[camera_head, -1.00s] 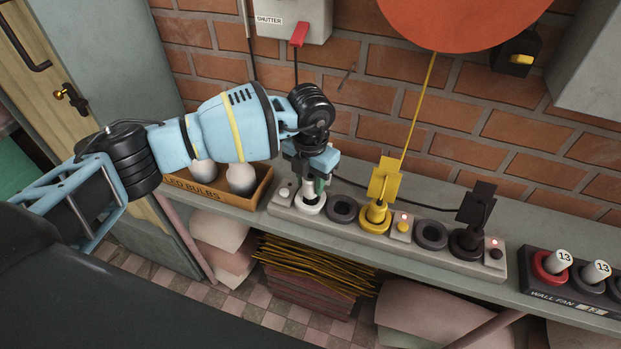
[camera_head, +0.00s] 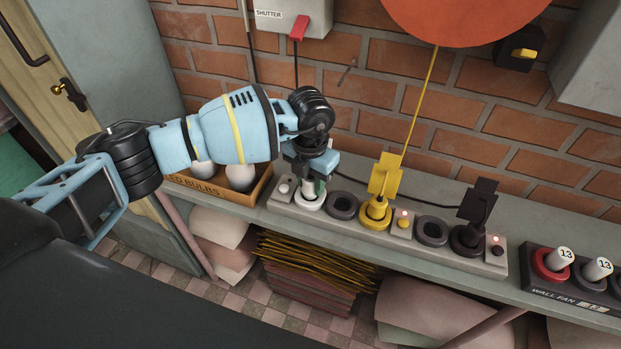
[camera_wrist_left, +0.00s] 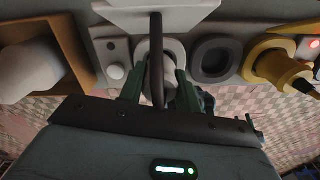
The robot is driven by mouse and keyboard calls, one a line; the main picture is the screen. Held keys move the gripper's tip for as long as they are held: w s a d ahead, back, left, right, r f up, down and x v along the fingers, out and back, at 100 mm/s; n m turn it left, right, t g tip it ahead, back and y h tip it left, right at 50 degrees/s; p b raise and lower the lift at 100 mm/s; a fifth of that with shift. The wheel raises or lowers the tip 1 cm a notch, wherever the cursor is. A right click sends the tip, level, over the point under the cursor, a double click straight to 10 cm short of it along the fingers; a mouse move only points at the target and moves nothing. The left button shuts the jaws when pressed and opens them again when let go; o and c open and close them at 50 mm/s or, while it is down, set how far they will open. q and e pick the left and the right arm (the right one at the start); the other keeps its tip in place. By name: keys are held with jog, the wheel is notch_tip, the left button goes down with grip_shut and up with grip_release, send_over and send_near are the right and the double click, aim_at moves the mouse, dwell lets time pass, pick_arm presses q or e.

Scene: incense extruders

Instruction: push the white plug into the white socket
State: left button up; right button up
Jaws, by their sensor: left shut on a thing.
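The white socket (camera_head: 309,203) is the ring at the left part of the grey power strip (camera_head: 358,224). My left gripper (camera_head: 313,185) points down right over it and is shut on the white plug (camera_head: 310,194). The plug's lower end is at the socket's mouth; how deep it sits is hard to tell. In the left wrist view the plug (camera_wrist_left: 164,74) stands between my green fingers, inside the outline of the white socket ring (camera_wrist_left: 178,48). A dark cord crosses in front of it there. My right gripper is not in view.
An empty dark socket (camera_head: 343,206) is just right of the white one. Beyond it are a yellow plug (camera_head: 383,180) and a black plug (camera_head: 478,205) in sockets. A small white button (camera_head: 284,191) and a cardboard box of bulbs (camera_head: 225,191) are on the left.

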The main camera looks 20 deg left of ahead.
aim_at(311, 177)
pick_arm(q)
jog(key=shift+f, duration=0.6)
jog(key=o, duration=1.1)
jog(key=shift+c, duration=0.2)
jog(key=shift+r, duration=0.1)
notch_tip(311, 177, up, 8)
jog(key=shift+f, duration=0.15)
